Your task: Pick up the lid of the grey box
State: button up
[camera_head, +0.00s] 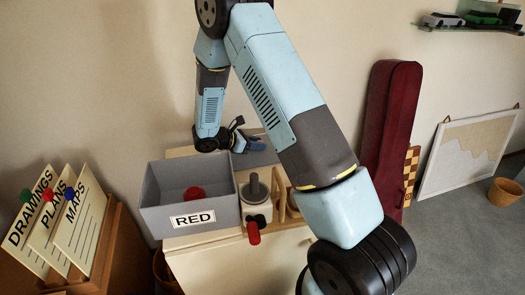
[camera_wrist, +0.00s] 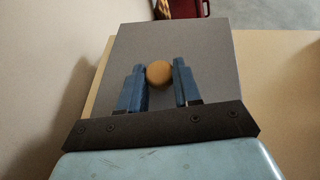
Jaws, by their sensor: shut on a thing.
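The grey box (camera_head: 160,222) stands open on the cabinet top, with a label reading RED on its front and a red object (camera_head: 194,193) inside. Its grey lid (camera_head: 262,158) is behind and to the right of the box, partly hidden by my arm. In the wrist view the lid (camera_wrist: 205,60) is a flat grey panel with a round wooden knob (camera_wrist: 159,72). My gripper (camera_head: 254,144) is at the lid, and in the wrist view its two blue fingers (camera_wrist: 160,75) are shut on the knob. I cannot tell whether the lid touches the surface below.
A grey peg (camera_head: 254,189) on a pale block with a red-handled tool (camera_head: 253,232) stands right of the box, near a wooden rack (camera_head: 287,205). A file holder (camera_head: 95,255) with labelled cards is at left. A dark red instrument case (camera_head: 388,130) leans on the wall.

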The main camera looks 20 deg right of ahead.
grip_shut()
jog(key=shift+r, duration=0.1)
